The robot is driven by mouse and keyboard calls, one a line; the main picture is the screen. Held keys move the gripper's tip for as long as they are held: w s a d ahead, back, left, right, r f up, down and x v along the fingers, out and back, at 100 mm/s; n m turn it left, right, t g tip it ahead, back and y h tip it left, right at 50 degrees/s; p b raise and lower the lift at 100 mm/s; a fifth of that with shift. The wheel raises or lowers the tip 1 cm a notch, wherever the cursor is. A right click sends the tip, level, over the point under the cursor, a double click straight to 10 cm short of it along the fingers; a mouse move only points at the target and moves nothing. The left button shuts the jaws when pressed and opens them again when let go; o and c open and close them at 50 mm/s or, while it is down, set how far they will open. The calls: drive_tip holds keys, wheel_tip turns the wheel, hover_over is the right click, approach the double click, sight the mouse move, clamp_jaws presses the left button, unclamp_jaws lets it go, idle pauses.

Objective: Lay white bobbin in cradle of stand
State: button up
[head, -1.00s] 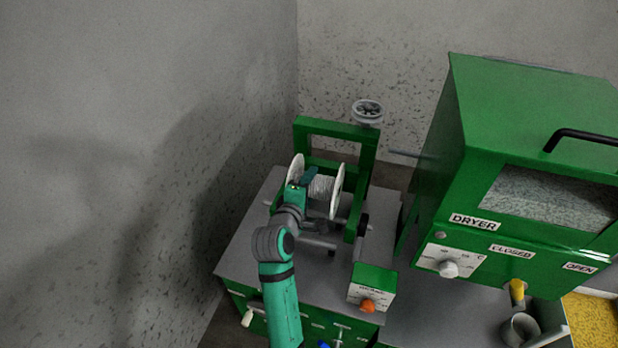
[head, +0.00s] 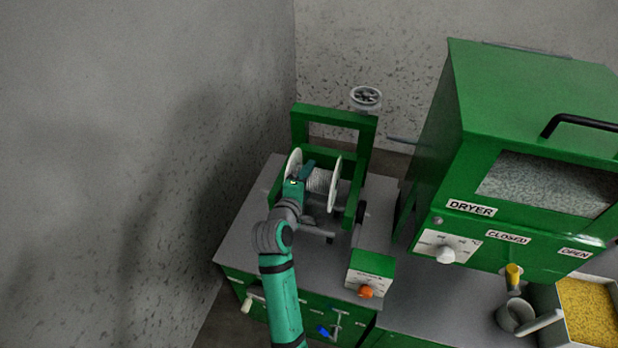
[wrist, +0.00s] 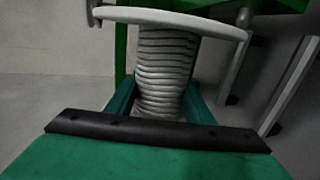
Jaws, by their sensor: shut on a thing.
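The white bobbin (head: 334,186) has two white flanges and a core wound with pale grey cable. In the head view it lies level between the side posts of the green stand (head: 368,144). My gripper (head: 306,178) is shut on the bobbin's wound core between the flanges. In the wrist view the bobbin's wound core (wrist: 165,65) stands between my gripper's green fingers (wrist: 160,105), with one flange across the top. The cradle is largely hidden by the bobbin and my arm, so I cannot tell whether the bobbin touches it.
A grey handwheel (head: 366,97) tops the stand. A small green control box (head: 370,272) with an orange knob sits in front on the grey cabinet top (head: 240,243). The large green dryer (head: 530,130) stands to the right, with a grey cup (head: 515,316) and a tray of yellow grains (head: 588,308).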

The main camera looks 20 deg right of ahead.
drive_tip(key=shift+w, duration=0.15)
drive_tip(key=shift+a, duration=0.3)
drive_tip(key=shift+s+d+r, duration=0.1)
drive_tip(key=shift+s+d, duration=0.25)
drive_tip(key=shift+d, duration=0.35)
drive_tip(key=shift+a, duration=0.2)
